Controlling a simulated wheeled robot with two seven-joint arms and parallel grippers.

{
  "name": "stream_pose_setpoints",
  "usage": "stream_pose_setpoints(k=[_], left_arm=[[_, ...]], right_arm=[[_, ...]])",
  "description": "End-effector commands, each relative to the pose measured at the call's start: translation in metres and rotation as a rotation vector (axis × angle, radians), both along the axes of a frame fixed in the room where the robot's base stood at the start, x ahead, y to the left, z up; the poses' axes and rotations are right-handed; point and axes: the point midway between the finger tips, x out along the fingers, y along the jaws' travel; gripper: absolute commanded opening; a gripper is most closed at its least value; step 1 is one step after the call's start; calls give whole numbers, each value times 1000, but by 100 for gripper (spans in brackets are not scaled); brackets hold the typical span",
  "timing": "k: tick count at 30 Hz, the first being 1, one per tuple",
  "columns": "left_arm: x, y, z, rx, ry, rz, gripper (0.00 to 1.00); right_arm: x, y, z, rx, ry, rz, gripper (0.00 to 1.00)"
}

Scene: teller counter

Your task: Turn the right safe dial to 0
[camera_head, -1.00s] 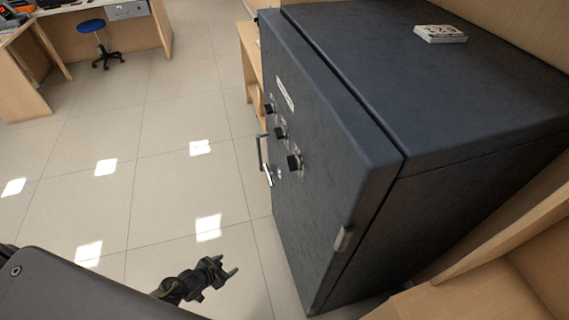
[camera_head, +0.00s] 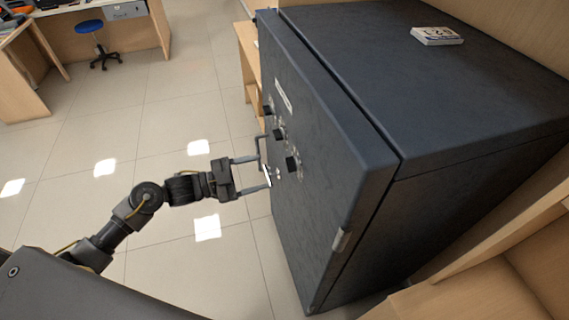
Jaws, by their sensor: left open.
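A large dark blue-grey safe (camera_head: 325,150) stands at the right of the head view. Three black dials run along its door. The dial nearest me, on the right (camera_head: 292,164), sits on a pale ring; its numbers are too small to read. The middle dial (camera_head: 279,133) and the far, left dial (camera_head: 267,110) lie beyond it. A metal handle (camera_head: 260,152) stands out from the door. My left gripper (camera_head: 254,172) is open and empty, its two fingers pointing at the door near the handle. I cannot tell whether the fingertips touch the handle. My right gripper is not seen.
A small boxed or stacked item (camera_head: 437,36) lies on top of the safe. A wooden counter (camera_head: 490,290) is at the lower right. A blue stool (camera_head: 90,27) and a desk (camera_head: 140,35) stand far left. The tiled floor between is clear.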

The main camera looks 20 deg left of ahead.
Motion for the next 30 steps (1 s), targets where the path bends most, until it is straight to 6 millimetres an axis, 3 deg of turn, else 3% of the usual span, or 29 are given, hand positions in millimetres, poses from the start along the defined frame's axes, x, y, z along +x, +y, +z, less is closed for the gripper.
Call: stream_pose_setpoints(k=[6,12,26,30], left_arm=[[24,-36,4,-5,0,1,62],[39,-59,2,-3,2,3,62],[46,-70,0,0,1,1,62],[45,-70,0,0,1,1,44]], right_arm=[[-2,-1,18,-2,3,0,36],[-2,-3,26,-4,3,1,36],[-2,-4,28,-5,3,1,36],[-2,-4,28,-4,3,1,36]])
